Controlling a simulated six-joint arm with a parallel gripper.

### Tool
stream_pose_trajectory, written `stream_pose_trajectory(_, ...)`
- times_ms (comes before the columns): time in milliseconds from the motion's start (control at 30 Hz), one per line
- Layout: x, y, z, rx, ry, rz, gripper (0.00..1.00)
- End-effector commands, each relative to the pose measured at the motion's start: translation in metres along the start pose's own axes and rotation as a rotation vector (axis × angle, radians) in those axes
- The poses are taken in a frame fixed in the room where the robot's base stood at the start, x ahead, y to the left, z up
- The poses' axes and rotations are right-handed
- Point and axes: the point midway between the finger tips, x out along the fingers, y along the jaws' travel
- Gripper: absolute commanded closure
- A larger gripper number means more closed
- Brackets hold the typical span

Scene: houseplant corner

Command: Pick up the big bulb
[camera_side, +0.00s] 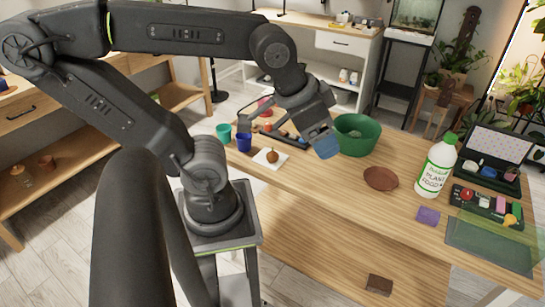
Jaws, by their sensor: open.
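The gripper appears above the table and apart from the bulb. I cannot tell its exact height.
A dark tray (296,141) with small items lies behind the bulb, partly hidden. Blue (243,142) and teal (223,133) cups stand left. A green bowl (357,134), brown saucer (381,179) and white plant food bottle (436,168) stand right. The front middle is clear.

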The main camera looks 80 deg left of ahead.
Motion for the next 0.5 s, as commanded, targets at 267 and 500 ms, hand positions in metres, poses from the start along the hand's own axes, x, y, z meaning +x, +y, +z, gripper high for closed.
stream_pose_trajectory(267,0.033,-0.025,-0.005,0.109,-0.205,-0.106,0.3)
stream_pose_trajectory(500,0.087,-0.074,-0.005,0.32,-0.557,-0.248,0.3)
